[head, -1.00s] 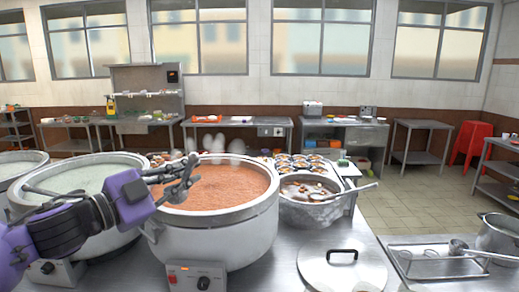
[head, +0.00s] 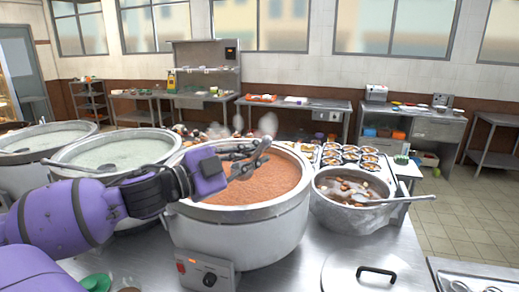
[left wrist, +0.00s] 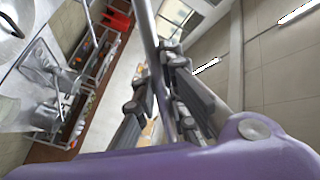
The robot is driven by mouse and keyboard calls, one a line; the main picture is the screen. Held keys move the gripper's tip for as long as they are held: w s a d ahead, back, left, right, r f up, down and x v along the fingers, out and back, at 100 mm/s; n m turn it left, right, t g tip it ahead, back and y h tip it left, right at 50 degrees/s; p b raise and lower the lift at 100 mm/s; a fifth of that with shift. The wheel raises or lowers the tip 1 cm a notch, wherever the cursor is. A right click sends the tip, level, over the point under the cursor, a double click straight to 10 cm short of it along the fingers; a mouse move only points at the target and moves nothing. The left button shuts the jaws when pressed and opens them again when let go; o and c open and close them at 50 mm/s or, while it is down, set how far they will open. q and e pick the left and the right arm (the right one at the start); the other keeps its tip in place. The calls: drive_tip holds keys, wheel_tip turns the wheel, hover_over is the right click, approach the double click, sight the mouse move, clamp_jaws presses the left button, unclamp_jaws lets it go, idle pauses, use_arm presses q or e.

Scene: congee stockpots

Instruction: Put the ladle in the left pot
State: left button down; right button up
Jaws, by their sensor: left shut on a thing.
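My left gripper (head: 248,160) is above the pot of orange congee (head: 240,232), near its rim. In the left wrist view its fingers (left wrist: 165,105) are closed around a thin grey rod, which looks like the ladle's handle (left wrist: 150,35). The ladle's bowl cannot be made out. To the left stands a pot of pale congee (head: 115,152), partly hidden by my arm. Another pale pot (head: 42,138) stands at the far left. My right gripper is not in view.
A smaller pot with a ladle (head: 352,215) stands right of the orange pot, beside a tray of filled bowls (head: 350,152). A lid (head: 370,270) lies on the steel counter at the front right. Steel tables line the back wall.

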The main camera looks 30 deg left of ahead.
use_arm(q)
wheel_tip(320, 180, down, 8)
drive_tip(key=shift+f+b, duration=0.2)
drive_tip(key=shift+b, duration=0.1)
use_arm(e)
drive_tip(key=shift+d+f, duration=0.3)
use_arm(q)
drive_tip(key=shift+d, duration=0.1)
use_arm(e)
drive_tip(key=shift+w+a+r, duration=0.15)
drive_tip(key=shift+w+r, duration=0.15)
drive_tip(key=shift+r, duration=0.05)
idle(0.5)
use_arm(q)
drive_tip(key=shift+f, duration=0.25)
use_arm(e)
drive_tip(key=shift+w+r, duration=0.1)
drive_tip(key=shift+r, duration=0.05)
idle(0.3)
use_arm(q)
drive_tip(key=c, duration=1.7)
unclamp_jaws()
drive_tip(key=v, duration=1.2)
